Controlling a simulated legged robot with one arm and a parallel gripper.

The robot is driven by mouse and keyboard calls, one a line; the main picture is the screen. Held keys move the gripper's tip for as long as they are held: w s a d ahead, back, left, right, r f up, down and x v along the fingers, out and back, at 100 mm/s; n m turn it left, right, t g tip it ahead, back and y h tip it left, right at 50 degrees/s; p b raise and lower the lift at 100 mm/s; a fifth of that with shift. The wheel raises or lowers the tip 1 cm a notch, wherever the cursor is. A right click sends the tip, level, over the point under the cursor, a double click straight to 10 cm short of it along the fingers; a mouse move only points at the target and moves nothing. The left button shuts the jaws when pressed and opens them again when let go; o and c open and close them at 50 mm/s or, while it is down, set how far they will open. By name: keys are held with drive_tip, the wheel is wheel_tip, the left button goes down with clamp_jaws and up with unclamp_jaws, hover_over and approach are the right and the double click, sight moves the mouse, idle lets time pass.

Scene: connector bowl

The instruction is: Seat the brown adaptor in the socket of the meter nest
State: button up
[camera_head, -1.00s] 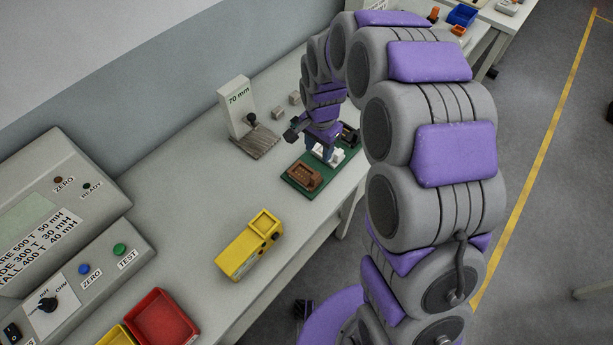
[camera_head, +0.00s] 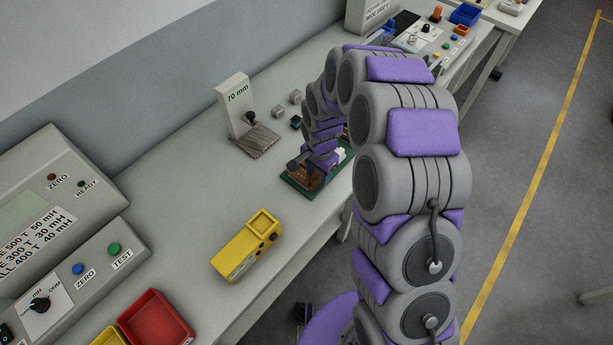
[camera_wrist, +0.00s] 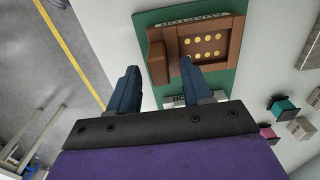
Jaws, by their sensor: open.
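The brown adaptor (camera_wrist: 222,62) lies on a green board (camera_wrist: 232,82) in the wrist view, with rows of gold contacts facing up and a label along one edge. My gripper (camera_wrist: 158,66) is open and empty, its two blue fingers pointing toward the adaptor's near left part. One fingertip overlaps the adaptor in the picture; I cannot tell if they touch. In the head view my gripper and arm hide most of the adaptor. A yellow block (camera_head: 243,254) with a square recess on top, seemingly the meter nest, stands nearer on the bench.
A white post marked 70 mm (camera_head: 234,107) stands behind the board on a grey base. A red bin (camera_head: 155,320) and a control panel (camera_head: 75,290) are at the left. The bench between panel and yellow block is clear.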

drive_tip(key=shift+a+f, duration=0.1)
drive_tip(key=shift+f, duration=0.1)
drive_tip(key=shift+c, duration=0.3)
drive_tip(key=shift+a, duration=0.1)
drive_tip(key=c, duration=0.4)
clamp_jaws()
